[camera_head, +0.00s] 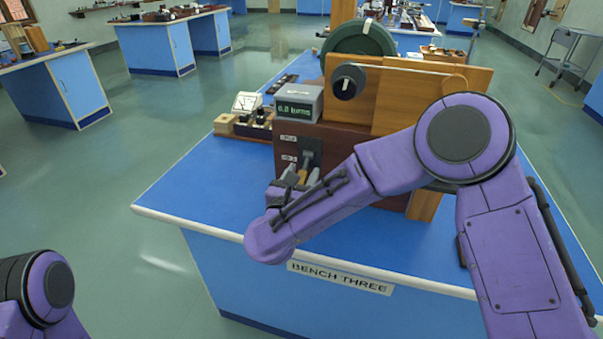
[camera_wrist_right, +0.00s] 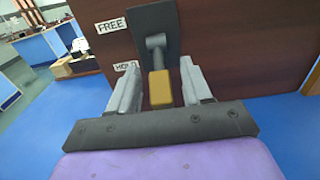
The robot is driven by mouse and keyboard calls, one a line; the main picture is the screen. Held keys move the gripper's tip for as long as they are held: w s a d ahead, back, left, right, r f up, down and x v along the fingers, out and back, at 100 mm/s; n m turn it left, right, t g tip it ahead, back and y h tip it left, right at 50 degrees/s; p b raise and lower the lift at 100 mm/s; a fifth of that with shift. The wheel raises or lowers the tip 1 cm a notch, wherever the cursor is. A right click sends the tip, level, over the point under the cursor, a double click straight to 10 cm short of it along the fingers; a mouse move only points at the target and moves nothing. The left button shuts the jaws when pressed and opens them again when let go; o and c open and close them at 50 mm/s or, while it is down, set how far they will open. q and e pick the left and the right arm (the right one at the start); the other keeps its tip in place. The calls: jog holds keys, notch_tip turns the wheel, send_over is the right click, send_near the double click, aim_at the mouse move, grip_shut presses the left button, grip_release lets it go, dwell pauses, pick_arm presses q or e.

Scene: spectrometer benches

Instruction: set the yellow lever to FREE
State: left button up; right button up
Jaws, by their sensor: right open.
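The yellow lever (camera_wrist_right: 160,88) sticks out from a dark plate (camera_wrist_right: 140,22) on the brown front panel. In the right wrist view its grey stem slopes down to a yellow handle, level with or a little below the HOLD label (camera_wrist_right: 126,65). The FREE label (camera_wrist_right: 111,25) is above that. My right gripper (camera_wrist_right: 157,82) is open, with one grey finger on each side of the yellow handle and visible gaps. In the head view the lever (camera_head: 303,176) shows between the fingers of my right gripper (camera_head: 302,173), partly hidden. My left gripper is out of view.
The brown and wooden apparatus (camera_head: 432,92) stands on blue bench three (camera_head: 190,195). It carries a black knob (camera_head: 347,82) and a grey display box (camera_head: 299,103). A meter (camera_head: 246,102) and a small wooden block (camera_head: 228,124) are to its left. The bench's front-left top is clear.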

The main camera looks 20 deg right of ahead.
grip_shut()
